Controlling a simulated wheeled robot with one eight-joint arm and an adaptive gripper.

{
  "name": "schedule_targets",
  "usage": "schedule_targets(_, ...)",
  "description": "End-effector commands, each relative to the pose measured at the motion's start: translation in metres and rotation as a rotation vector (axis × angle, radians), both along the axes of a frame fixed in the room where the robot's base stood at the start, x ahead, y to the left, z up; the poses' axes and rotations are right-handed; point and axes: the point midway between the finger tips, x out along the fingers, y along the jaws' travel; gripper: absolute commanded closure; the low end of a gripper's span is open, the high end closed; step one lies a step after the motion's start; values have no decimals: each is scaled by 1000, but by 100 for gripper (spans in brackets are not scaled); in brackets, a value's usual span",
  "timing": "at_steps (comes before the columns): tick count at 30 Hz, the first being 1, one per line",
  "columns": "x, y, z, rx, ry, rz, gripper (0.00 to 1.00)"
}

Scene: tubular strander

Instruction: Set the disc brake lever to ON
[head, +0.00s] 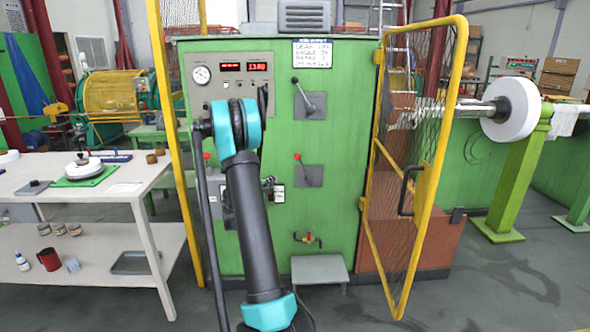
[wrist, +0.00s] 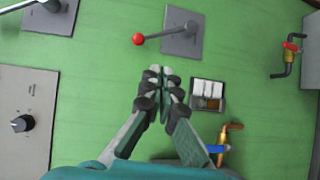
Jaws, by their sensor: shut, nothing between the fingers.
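The red-knobbed lever (head: 299,163) sits on a grey plate on the green cabinet front, with its knob up and to the left of its pivot. It also shows in the wrist view (wrist: 160,36), its arm reaching left from the plate. A black-knobbed lever (head: 302,92) sits on another plate above it. I cannot read a label telling which is the disc brake lever. My gripper (wrist: 161,72) is shut and empty, its fingertips apart from the red knob, below it in the wrist view. My arm hides much of the gripper in the head view.
White switches (wrist: 208,94) and a valve with a blue handle (wrist: 222,146) are close to the gripper's right in the wrist view. A red-handled valve (head: 308,239) is lower on the cabinet. A yellow mesh gate (head: 425,180) stands at the right, a grey step (head: 320,270) below.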

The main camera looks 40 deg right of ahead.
Motion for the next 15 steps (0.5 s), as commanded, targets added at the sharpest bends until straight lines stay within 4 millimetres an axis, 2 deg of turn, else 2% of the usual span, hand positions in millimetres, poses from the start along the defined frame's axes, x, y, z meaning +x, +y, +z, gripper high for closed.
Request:
schedule_targets(3,24,-26,-16,-142,47,3,100)
schedule_targets(6,38,-41,-29,-251,87,9,100)
schedule_targets(15,58,-62,-57,-444,173,18,100)
